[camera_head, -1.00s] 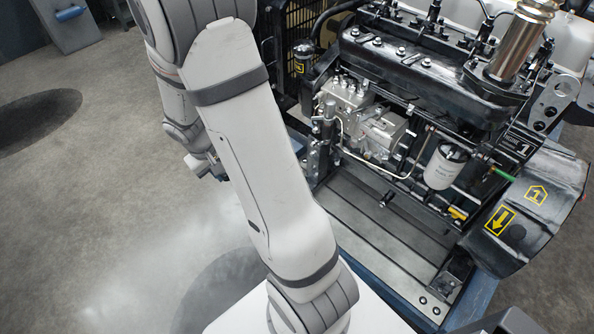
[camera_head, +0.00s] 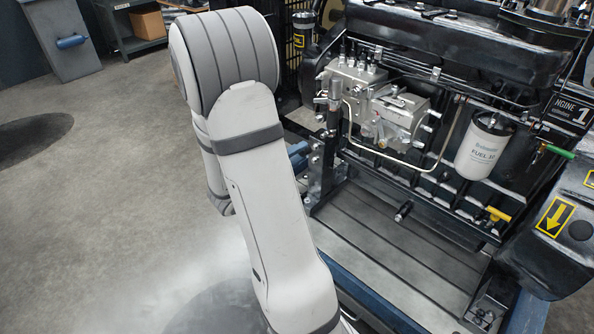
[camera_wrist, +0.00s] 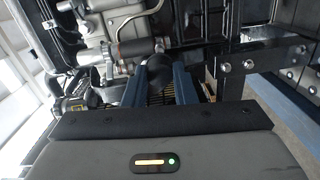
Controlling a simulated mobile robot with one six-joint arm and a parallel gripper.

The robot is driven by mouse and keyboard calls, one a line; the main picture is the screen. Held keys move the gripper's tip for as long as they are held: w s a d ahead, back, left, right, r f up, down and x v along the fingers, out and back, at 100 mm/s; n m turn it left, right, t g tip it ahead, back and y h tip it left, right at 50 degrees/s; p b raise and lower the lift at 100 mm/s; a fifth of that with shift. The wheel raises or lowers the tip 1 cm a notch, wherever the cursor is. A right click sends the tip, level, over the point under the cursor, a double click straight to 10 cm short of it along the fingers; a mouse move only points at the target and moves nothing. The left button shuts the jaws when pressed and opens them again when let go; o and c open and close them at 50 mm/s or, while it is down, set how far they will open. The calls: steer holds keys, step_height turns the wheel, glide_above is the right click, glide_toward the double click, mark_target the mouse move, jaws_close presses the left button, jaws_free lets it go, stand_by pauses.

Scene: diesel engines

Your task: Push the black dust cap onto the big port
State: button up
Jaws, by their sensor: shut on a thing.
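My gripper (camera_wrist: 158,74) shows in the wrist view, its two blue fingers closed around a dark rounded thing. It appears to be the black dust cap (camera_wrist: 158,66), partly hidden between the fingers. Past the fingertips is the engine's silver pump housing (camera_wrist: 98,22) with a dark cylinder (camera_wrist: 136,47). I cannot tell which opening is the big port, or whether the cap touches anything. In the head view the silver pump (camera_head: 395,115) is on the engine's near side; my arm hides the gripper there.
A white fuel filter (camera_head: 484,148), a yellow handle (camera_head: 498,214) and a thin metal pipe (camera_head: 392,158) stick out on the engine's near side. Open floor (camera_head: 100,200) lies to the left.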

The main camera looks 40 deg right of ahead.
mark_target(322, 136)
steer(key=w+d+p, duration=0.1)
steer(key=d+p, duration=0.1)
steer(key=d, duration=0.4)
steer(key=shift+d+n+t, duration=0.25)
steer(key=shift+n+t, duration=0.05)
stand_by(0.3)
steer(key=shift+f, duration=0.15)
steer(key=shift+d+b, duration=0.65)
steer(key=shift+b, duration=0.65)
steer(key=shift+c, duration=0.3)
stand_by(0.8)
steer(key=o, duration=1.1)
steer(key=shift+a, duration=0.15)
steer(key=shift+c, duration=0.5)
